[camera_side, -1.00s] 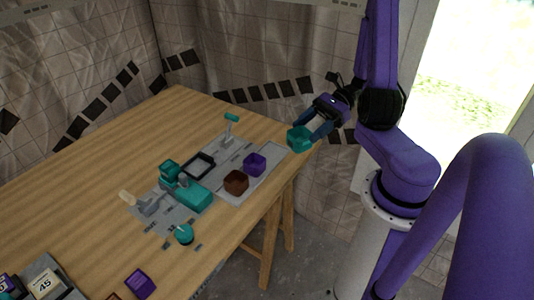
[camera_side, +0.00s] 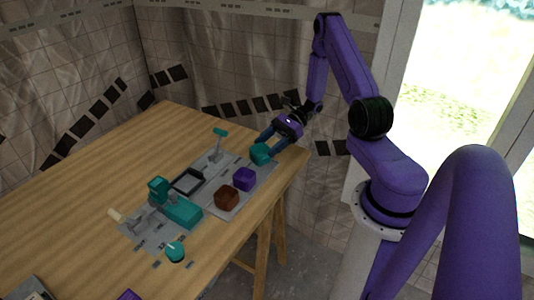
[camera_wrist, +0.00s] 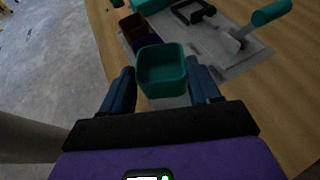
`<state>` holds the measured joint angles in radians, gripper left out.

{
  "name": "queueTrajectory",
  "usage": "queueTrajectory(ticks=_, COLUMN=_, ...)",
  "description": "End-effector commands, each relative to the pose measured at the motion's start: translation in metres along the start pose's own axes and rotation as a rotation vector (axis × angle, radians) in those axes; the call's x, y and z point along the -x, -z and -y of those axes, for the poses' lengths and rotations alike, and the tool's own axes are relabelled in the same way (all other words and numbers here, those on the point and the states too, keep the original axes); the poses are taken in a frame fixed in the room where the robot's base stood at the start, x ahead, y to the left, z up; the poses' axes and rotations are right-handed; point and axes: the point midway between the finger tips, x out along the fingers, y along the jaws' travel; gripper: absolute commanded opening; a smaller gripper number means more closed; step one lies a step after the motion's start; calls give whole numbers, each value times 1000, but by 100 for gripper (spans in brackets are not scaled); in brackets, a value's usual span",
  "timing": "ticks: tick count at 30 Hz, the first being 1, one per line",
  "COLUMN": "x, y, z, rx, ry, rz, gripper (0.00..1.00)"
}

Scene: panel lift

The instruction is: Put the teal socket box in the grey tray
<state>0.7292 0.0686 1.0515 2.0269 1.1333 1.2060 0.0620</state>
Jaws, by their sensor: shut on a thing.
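The teal socket box (camera_side: 260,154) is an open-topped cube held between the fingers of my gripper (camera_side: 271,142). It also shows in the wrist view (camera_wrist: 162,70), upright between the two blue fingers. My gripper is shut on it. The box is at the far right end of the flat light-grey tray (camera_side: 258,180), in line with a purple box (camera_side: 244,179) and a brown box (camera_side: 227,198) that stand there. I cannot tell whether its underside touches the tray.
The wooden table (camera_side: 85,190) is clear at the left. Its right edge is close to the tray.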

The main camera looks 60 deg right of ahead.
Motion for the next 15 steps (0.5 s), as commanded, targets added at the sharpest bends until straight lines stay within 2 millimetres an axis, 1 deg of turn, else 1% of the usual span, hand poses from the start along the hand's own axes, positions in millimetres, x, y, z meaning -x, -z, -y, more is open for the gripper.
queueTrajectory(ticks=5, x=-3, y=8, z=7, rx=0, ry=1, rz=0, gripper=22)
queueTrajectory(ticks=8, x=-7, y=16, z=12, rx=-1, ry=0, rz=0, gripper=22)
queueTrajectory(ticks=12, x=-14, y=32, z=11, rx=-2, ry=0, rz=1, gripper=22)
queueTrajectory(ticks=15, x=-16, y=39, z=11, rx=-1, ry=0, rz=0, gripper=22)
